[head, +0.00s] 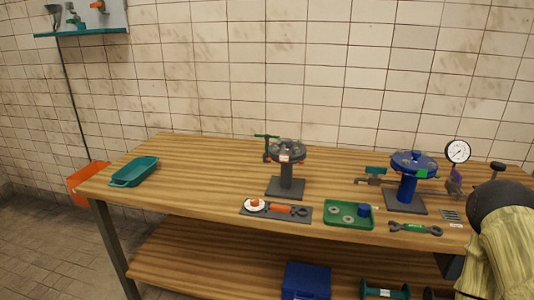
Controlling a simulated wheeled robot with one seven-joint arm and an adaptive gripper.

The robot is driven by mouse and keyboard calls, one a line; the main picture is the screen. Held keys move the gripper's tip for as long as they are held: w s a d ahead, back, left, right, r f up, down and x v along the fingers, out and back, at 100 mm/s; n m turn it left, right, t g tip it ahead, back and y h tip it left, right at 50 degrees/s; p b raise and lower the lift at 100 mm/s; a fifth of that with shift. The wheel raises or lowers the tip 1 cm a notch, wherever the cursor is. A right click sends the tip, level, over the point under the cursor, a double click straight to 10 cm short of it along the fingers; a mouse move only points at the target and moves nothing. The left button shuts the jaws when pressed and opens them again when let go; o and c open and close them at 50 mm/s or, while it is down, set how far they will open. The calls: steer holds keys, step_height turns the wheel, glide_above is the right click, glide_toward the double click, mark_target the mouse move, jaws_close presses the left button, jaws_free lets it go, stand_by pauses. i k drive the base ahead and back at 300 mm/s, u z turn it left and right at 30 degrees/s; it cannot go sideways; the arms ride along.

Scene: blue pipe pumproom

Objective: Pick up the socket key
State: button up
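A tool with a dark green crossbar and an upright shaft (266,147) stands beside the left handwheel on the wooden bench; by its T shape it looks like the socket key, but it is too small to be sure. The left handwheel (287,152) is grey and sits on a dark pedestal. It partly overlaps the tool's lower end, so I cannot tell how the tool is held up. My arm shows at the right edge as a black joint and a pale yellow sleeve. My gripper is not visible.
The wooden bench (200,171) holds a teal tray (134,172), a dark mat (249,212) with an orange-handled tool, a green tray (365,223), a wrench (415,228), a blue handwheel stand (408,185) and a dial gauge (457,151). The bench's left middle is clear.

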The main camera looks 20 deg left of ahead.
mark_target(267, 137)
steer(key=z, duration=1.1)
steer(key=i, duration=1)
steer(key=u, duration=2.5)
